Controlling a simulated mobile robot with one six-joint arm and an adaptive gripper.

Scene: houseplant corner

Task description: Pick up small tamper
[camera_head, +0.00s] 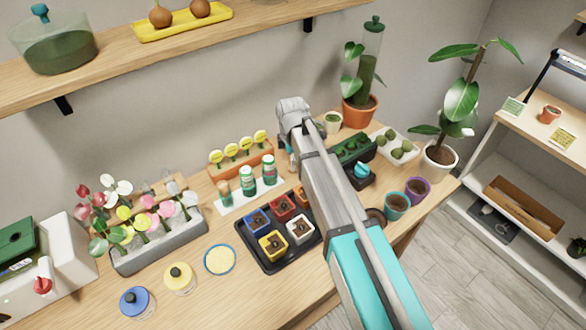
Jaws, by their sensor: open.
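A small item with a wooden-looking body (223,192) stands upright at the left end of a white strip (233,207), beside two green-and-white bottles. It may be the small tamper, but it is too small to tell for sure. My gripper (288,157) is at the end of my arm, over the back middle of the table, to the right of this strip. It is open. Its fingers are mostly hidden behind my own arm, and I see nothing held in it.
A black tray (246,256) of coloured pots lies in front of the strip. A stone-grey planter (160,246) of flower-shaped picks stands left. Round knobbed items, blue (135,303) and yellow (179,278), stand at front left. A wooden shelf (250,27) hangs above. Plants crowd the right.

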